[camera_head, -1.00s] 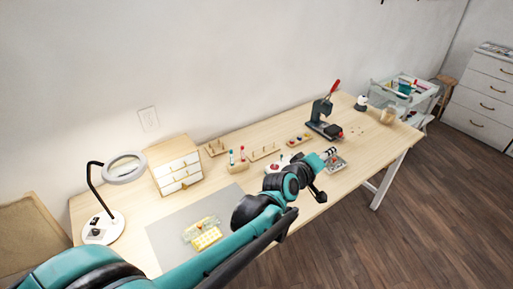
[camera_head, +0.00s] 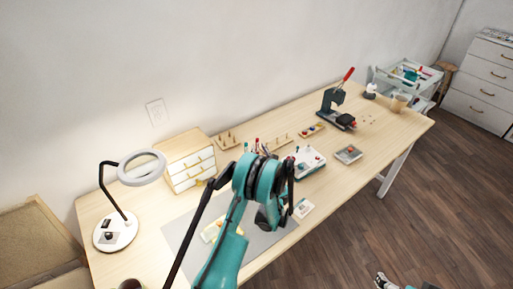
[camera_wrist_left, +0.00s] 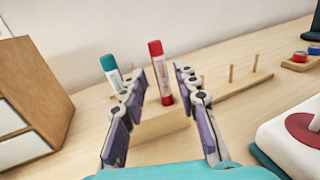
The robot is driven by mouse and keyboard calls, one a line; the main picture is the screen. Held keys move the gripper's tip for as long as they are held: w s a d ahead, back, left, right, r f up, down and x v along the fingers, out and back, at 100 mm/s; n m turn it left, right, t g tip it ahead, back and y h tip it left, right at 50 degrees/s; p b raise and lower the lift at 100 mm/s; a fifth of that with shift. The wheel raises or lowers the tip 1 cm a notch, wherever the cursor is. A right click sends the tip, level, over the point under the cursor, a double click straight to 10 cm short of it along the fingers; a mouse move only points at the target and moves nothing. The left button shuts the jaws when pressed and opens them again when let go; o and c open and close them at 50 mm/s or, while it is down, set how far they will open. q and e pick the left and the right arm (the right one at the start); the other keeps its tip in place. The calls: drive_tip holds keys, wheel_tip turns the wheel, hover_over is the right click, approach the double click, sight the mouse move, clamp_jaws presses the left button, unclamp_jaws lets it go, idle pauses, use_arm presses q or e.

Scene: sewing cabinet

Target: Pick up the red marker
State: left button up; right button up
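In the left wrist view the red marker (camera_wrist_left: 160,72) stands upright in a wooden block (camera_wrist_left: 158,124). A teal-capped marker (camera_wrist_left: 112,72) stands to its left, leaning a little. My left gripper (camera_wrist_left: 161,78) is open, one finger on each side of the red marker in the picture, with a gap on both sides. I cannot tell how deep the marker sits between the fingertips. In the head view my left arm hides most of the block, and the marker tops show small beside the gripper. My right gripper (camera_head: 383,281) shows only partly at the bottom edge, away from the table.
A wooden drawer box (camera_head: 188,160) stands left of the markers. A peg rack (camera_wrist_left: 238,88) is just behind and to the right. A ring lamp (camera_head: 142,168) stands at the table's left end.

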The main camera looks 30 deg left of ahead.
use_arm(q)
drive_tip(key=b+x, duration=0.2)
drive_tip(key=x, duration=0.5)
drive_tip(key=shift+w+a+f, duration=0.1)
drive_tip(key=shift+a, duration=0.05)
clamp_jaws()
